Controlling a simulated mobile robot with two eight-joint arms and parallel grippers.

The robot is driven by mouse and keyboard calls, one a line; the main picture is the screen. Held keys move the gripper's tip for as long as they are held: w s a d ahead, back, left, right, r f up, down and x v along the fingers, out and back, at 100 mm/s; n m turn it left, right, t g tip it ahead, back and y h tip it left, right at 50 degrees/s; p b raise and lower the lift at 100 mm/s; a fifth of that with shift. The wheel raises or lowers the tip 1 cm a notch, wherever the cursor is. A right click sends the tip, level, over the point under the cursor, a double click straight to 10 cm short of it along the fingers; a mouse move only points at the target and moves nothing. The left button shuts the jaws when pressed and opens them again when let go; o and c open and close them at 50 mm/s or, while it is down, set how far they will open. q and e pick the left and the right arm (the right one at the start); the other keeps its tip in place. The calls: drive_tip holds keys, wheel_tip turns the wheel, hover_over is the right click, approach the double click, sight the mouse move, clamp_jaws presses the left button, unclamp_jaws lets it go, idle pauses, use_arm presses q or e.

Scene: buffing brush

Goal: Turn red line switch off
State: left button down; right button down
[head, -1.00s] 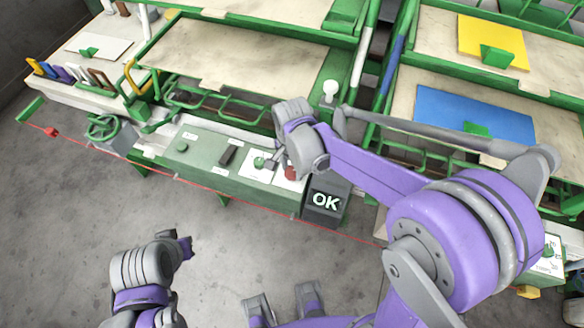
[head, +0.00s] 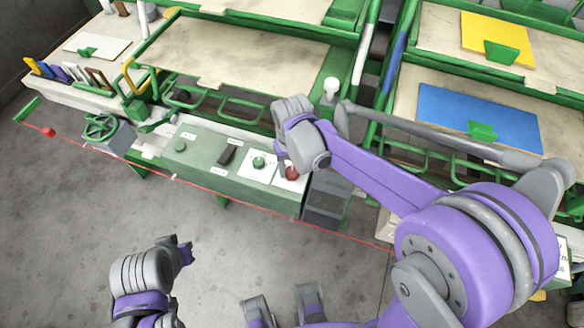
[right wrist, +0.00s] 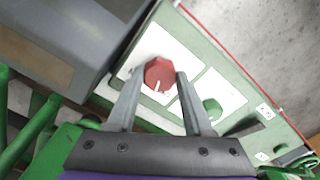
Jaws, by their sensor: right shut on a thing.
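The red knob (head: 291,173) is at the right end of the green control panel, on a white plate. The right wrist view shows this knob (right wrist: 158,76) with a white pointer line, between the two fingers of my right gripper (right wrist: 161,74). My right gripper is shut on it. In the head view the fingers are mostly hidden behind my wrist. My left gripper (head: 185,251) is over the floor at lower left, away from the panel; its opening is unclear.
A green knob (head: 258,162) sits left of the red one, then a black switch (head: 227,155) and a green button (head: 181,147). A dark display box (head: 326,200) adjoins the panel. A red line (head: 250,207) runs along the front. The floor (head: 80,230) is clear.

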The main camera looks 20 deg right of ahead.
sight(293, 172)
drive_tip(key=n, duration=0.4)
drive_tip(key=shift+n, duration=0.4)
idle(0.4)
drive_tip(key=shift+c, duration=1.5)
unclamp_jaws()
drive_tip(key=shift+r, duration=0.1)
wheel_tip(293, 172, up, 11)
drive_tip(key=shift+p, duration=0.35)
drive_tip(key=shift+s+d, duration=0.1)
